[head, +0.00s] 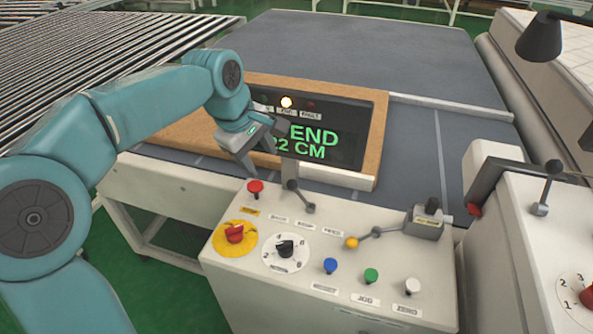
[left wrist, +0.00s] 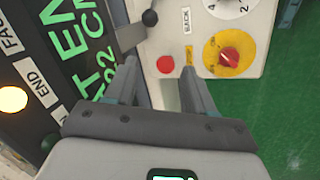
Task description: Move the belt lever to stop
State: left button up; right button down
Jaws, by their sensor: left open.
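The belt lever (head: 301,197) stands on the white control panel behind the BACK, STOP and FEED labels. Its dark knob (head: 292,185) leans back and to the left, toward the BACK side. In the left wrist view the black knob (left wrist: 150,17) shows beside the BACK label, ahead of the fingers. My left gripper (head: 262,172) is open and empty above the panel's back edge, just left of the lever and apart from it. In the left wrist view my left gripper (left wrist: 158,75) has its fingers spread on either side of the red button. My right gripper is not in view.
A red button (head: 255,187), red knob on yellow (head: 234,233), dial (head: 285,249) and several push buttons crowd the panel. The wood-framed display (head: 376,130) stands close behind the gripper. Another cabinet (head: 518,215) is at right.

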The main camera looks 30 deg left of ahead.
aim_at(294, 184)
pick_arm(q)
jog(key=d+r+m+p, duration=0.1)
jog(key=d+r+p, duration=0.1)
jog(key=d+r, duration=0.15)
jog(key=x, duration=1.7)
jog(key=shift+w+d+r, duration=0.15)
jog(key=shift+w+d, duration=0.05)
jog(key=shift+d, duration=0.2)
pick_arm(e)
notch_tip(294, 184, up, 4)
pick_arm(q)
grip_shut()
